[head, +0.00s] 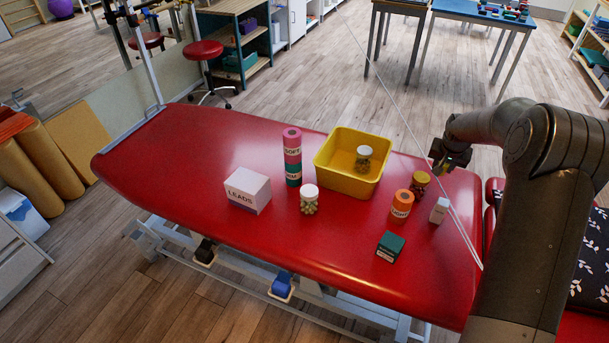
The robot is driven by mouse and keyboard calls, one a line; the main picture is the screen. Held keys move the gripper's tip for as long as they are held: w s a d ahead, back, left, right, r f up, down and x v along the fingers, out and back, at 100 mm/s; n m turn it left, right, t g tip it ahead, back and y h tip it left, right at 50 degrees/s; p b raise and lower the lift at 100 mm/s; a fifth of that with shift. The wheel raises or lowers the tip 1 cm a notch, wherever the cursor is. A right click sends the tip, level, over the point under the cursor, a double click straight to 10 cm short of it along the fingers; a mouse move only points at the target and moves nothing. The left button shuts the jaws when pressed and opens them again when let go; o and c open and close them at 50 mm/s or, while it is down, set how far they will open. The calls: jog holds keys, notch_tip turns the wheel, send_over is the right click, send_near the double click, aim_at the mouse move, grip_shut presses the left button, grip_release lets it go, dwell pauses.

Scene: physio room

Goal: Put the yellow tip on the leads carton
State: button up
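The white leads carton (248,190), marked LEADS, sits upright on the left-middle of the red treatment table. I cannot make out a loose yellow tip with certainty. A jar with a yellow-orange lid (420,179) stands at the right, behind the orange roll. A white-lidded jar of small pale yellowish pieces (309,201) stands right of the carton. Another jar (363,158) is inside the yellow tray (334,176). My gripper (447,160) is above the table's right end, up and right of the yellow-orange-lidded jar. Its fingers are small and dark, and their opening is unclear.
A pink roll (292,145) stands on a green roll (293,175) between carton and tray. An orange roll (401,206), a small white container (439,210) and a dark green box (390,246) stand at the right. The red table (170,150) is clear left of the carton.

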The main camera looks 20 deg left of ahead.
jog(key=s+a+r+n+y, duration=0.1)
jog(key=s+a+n, duration=0.1)
jog(key=a, duration=0.6)
jog(key=s+a+r+n, duration=0.1)
jog(key=s+a, duration=0.2)
jog(key=a, duration=0.4)
jog(key=s+a+r+n+y, duration=0.1)
jog(key=s+a+r+n, duration=0.1)
jog(key=a, duration=0.6)
jog(key=s+a+r+n+g+y, duration=0.25)
jog(key=s+a+n, duration=0.25)
jog(key=s+a, duration=1.3)
send_near(248, 186)
jog(key=shift+w+a+f+n+t+h, duration=0.15)
jog(key=shift+w+a+f+t+h, duration=0.1)
jog(key=shift+a, duration=0.15)
jog(key=shift+w+a+f+n+t+h, duration=0.15)
jog(key=shift+a+f+t+h, duration=0.05)
jog(key=shift+a, duration=0.2)
jog(key=shift+s+a+f, duration=0.1)
jog(key=shift+a+f, duration=0.25)
jog(key=shift+f, duration=1.85)
jog(key=shift+f, duration=0.2)
jog(key=o, duration=0.9)
jog(key=shift+o, duration=0.2)
